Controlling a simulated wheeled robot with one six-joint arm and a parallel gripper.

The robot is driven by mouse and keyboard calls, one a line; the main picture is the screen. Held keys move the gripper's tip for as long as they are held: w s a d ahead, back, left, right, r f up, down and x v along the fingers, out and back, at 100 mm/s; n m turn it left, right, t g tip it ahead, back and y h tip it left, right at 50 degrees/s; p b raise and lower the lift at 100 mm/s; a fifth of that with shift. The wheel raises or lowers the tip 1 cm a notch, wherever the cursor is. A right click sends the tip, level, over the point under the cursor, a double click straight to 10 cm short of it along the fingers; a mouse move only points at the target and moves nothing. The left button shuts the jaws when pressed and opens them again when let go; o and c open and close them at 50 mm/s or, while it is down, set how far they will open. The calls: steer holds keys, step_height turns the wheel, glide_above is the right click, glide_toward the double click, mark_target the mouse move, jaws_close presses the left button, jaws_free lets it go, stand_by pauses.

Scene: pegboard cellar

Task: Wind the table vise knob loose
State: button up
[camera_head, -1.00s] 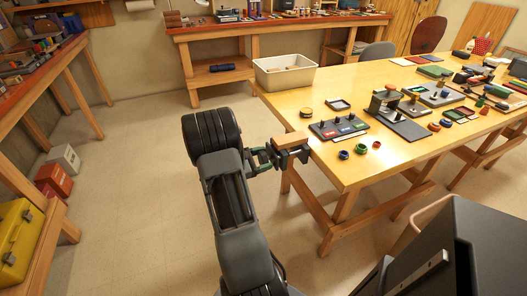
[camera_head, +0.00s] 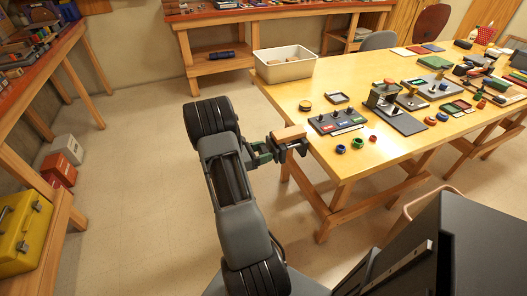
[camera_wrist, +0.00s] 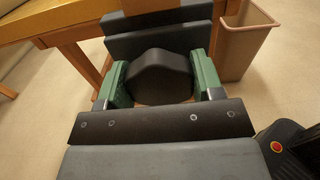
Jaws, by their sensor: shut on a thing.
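In the wrist view, the dark, rounded, faceted vise knob (camera_wrist: 160,76) sits between the two green fingers of my gripper (camera_wrist: 160,88). The gripper is shut on the knob, with one finger at each side. Darker vise plates (camera_wrist: 158,42) show behind the knob. The vise screw is hidden.
The table (camera_head: 375,160) holds a white bin (camera_head: 283,78), a panel with small knobs (camera_head: 337,121), coloured rings (camera_head: 357,143) and several tools. A waste bin (camera_wrist: 243,45) stands at the right in the wrist view. The floor left of my arm is clear.

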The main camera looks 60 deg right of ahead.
steer(key=shift+s+a+f, duration=0.1)
steer(key=shift+f, duration=0.1)
steer(key=o, duration=0.9)
steer(key=shift+r, duration=0.15)
steer(key=v, duration=1.3)
steer(key=shift+w+a, duration=0.25)
steer(key=shift+w, duration=0.1)
